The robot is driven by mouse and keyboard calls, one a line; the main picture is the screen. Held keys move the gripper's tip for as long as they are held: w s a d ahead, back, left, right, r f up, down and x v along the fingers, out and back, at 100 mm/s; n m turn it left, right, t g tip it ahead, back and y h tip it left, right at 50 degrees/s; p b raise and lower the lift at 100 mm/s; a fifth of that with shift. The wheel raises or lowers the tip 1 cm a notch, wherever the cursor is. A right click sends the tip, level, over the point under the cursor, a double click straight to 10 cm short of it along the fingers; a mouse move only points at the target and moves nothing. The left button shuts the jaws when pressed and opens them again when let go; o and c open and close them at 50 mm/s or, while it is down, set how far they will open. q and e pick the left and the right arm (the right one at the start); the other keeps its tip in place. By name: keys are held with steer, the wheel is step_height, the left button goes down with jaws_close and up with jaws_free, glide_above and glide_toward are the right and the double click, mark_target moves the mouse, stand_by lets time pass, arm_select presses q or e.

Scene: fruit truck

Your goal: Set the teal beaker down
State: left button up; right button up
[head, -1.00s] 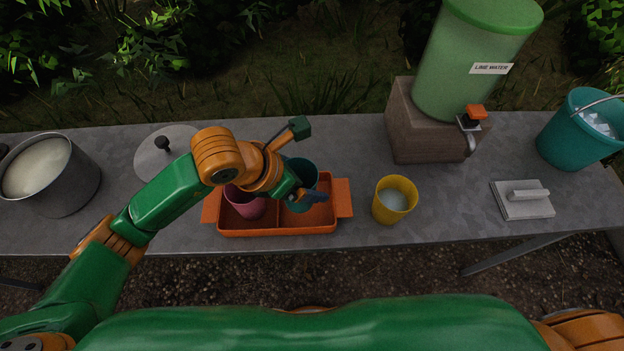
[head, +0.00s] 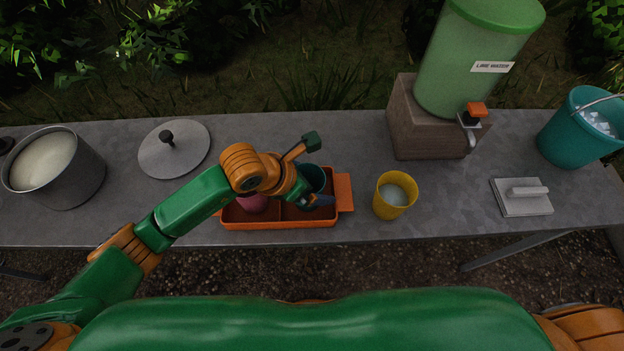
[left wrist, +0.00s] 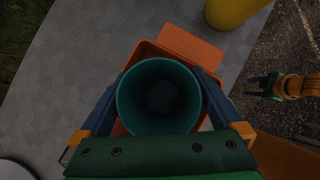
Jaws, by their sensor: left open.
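The teal beaker (head: 314,176) stands in the right compartment of the orange tray (head: 344,190), partly hidden by my left gripper (head: 314,200). In the left wrist view I look down into the teal beaker (left wrist: 159,97), which appears upright and empty. The fingers of my left gripper (left wrist: 160,100) are open, one on each side of the beaker. A pink cup (head: 252,203) is in the tray's left compartment, partly covered by my left arm. My right gripper is not in the head view; part of my right arm shows in the left wrist view.
A yellow cup (head: 394,196) with pale liquid stands right of the tray. A lime water dispenser (head: 465,60) on a block (head: 425,125) is behind it. A pot (head: 58,165) and lid (head: 174,150) are left. A teal ice bucket (head: 580,130) is far right.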

arm_select(q)
steer(key=shift+r, duration=0.35)
steer(key=v, duration=1.1)
steer(key=shift+a+r, duration=0.25)
steer(key=shift+r, duration=0.05)
steer(key=shift+s, duration=0.15)
